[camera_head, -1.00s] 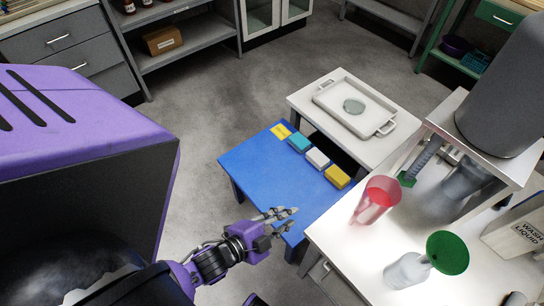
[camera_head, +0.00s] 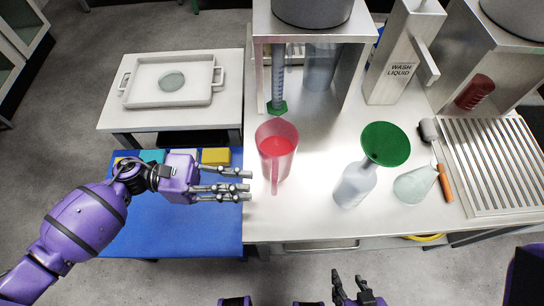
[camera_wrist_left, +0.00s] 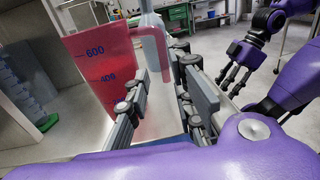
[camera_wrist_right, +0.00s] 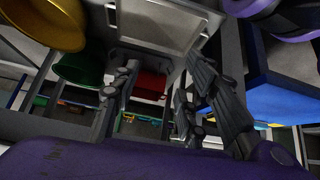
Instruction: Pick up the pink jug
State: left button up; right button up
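The pink jug (camera_head: 276,150) is translucent with red liquid inside and stands upright on the metal bench. It also shows close up in the left wrist view (camera_wrist_left: 103,75), with blue marks 600 and 400. My left gripper (camera_head: 246,186) is open and empty, just to the left of the jug near the bench's left edge. In the left wrist view its fingers (camera_wrist_left: 160,105) are spread, with the jug beyond them. My right gripper (camera_head: 355,290) is open and empty, low in front of the bench. It shows open in the right wrist view (camera_wrist_right: 150,105) too.
A bottle (camera_head: 352,186) with a green funnel (camera_head: 386,144) stands right of the jug, a flask (camera_head: 413,186) beyond it. A cylinder with green base (camera_head: 278,82) stands behind the jug. The blue table (camera_head: 200,225) lies under my left arm. The wash liquid container (camera_head: 400,60) stands behind.

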aim_at(274, 187)
pick_arm(q)
jog(key=d, duration=0.2)
jog(key=d+p, duration=0.1)
jog(key=d, duration=0.1)
jog(key=s+d+p, duration=0.1)
jog(key=d, duration=0.1)
jog(key=shift+d+f, duration=0.1)
jog(key=shift+d, duration=0.3)
jog(key=shift+d+f, duration=0.1)
jog(key=shift+d, duration=0.35)
jog(key=c, duration=0.5)
grip_shut()
